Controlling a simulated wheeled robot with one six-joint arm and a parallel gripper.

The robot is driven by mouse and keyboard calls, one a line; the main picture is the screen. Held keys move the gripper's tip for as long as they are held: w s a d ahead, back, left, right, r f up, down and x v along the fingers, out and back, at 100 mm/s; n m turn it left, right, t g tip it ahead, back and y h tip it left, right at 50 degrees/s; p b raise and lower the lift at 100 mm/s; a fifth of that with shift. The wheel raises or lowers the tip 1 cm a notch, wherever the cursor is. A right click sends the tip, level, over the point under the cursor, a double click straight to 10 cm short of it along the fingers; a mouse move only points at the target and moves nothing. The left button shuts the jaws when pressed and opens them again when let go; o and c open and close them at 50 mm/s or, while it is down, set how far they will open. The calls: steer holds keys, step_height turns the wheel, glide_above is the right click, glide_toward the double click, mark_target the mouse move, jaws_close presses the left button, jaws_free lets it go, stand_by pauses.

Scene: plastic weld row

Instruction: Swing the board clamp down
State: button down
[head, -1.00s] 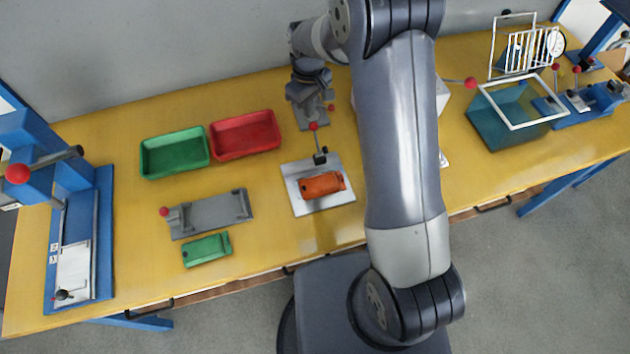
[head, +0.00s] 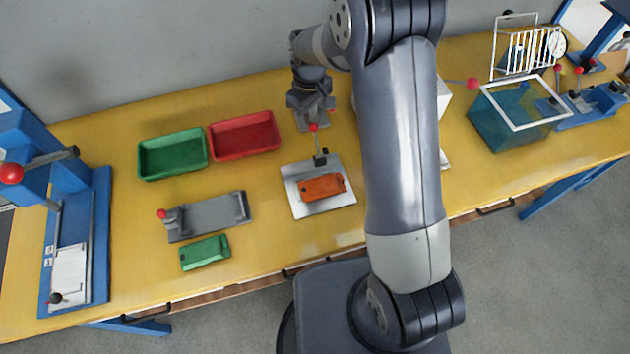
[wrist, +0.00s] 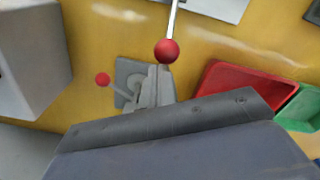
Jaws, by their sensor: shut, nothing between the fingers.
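The board clamp (head: 320,158) stands on a pale plate (head: 308,208), its thin lever raised, with a red ball knob (head: 313,127) on top. An orange board (head: 322,187) lies on the plate in front of it. My gripper (head: 315,118) is shut and empty, just behind the red knob. In the wrist view the knob (wrist: 167,50) is right at the tips of my gripper (wrist: 158,74). I cannot tell whether they touch. The lever runs from the knob to the top edge there.
Green (head: 173,155) and red (head: 244,135) trays lie left of my gripper. A grey fixture (head: 208,216) with a red knob and a green board (head: 205,252) are at front left. A second red-knobbed lever (wrist: 103,79) is near my fingers. A blue press (head: 75,230) stands far left.

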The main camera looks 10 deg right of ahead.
steer(key=shift+s+r, duration=0.2)
steer(key=shift+s, duration=0.1)
